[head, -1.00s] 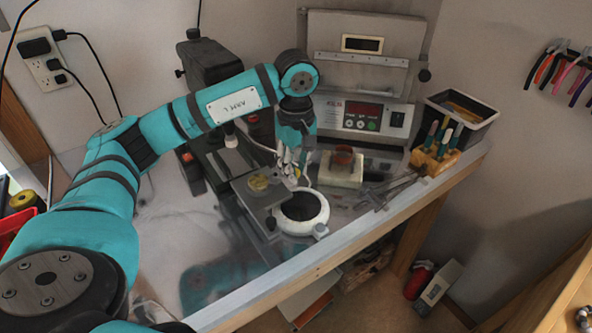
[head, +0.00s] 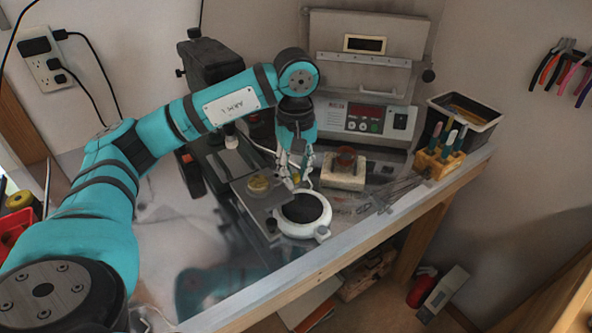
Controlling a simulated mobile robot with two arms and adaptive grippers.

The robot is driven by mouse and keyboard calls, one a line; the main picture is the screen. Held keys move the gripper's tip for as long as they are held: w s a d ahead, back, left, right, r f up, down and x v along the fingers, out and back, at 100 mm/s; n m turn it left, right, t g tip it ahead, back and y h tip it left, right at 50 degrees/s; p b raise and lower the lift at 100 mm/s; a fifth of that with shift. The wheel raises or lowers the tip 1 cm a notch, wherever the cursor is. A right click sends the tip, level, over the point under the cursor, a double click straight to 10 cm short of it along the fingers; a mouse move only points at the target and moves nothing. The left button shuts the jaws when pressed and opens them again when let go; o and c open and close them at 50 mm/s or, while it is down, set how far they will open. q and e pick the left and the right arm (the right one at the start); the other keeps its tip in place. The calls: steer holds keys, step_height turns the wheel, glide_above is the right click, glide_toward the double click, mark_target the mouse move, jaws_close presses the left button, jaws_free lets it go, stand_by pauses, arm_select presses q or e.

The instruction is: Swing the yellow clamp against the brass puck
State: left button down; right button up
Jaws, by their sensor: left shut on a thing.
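The brass puck (head: 258,184) is a small yellowish disc on the grey stage (head: 266,200) of the dark microscope-like stand. My left arm reaches over from the left, and my left gripper (head: 295,182) points down at the stage's right edge, just right of the puck. Its fingers stand a little apart around something small, most likely the yellow clamp, which they largely hide. I cannot make out the clamp's shape or whether it touches the puck. My right gripper is not in view.
A white ring with a dark centre (head: 303,212) lies just below and right of the gripper. A pale block with a reddish cup (head: 344,168) stands to the right. Behind are a grey furnace (head: 362,110) and a yellow tool holder (head: 440,160). The bench's front edge is near.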

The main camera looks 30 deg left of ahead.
mark_target(296, 175)
arm_select(q)
steer(key=c, duration=1.2)
jaws_free()
steer(key=shift+r, duration=0.1)
step_height(296, 175, up, 12)
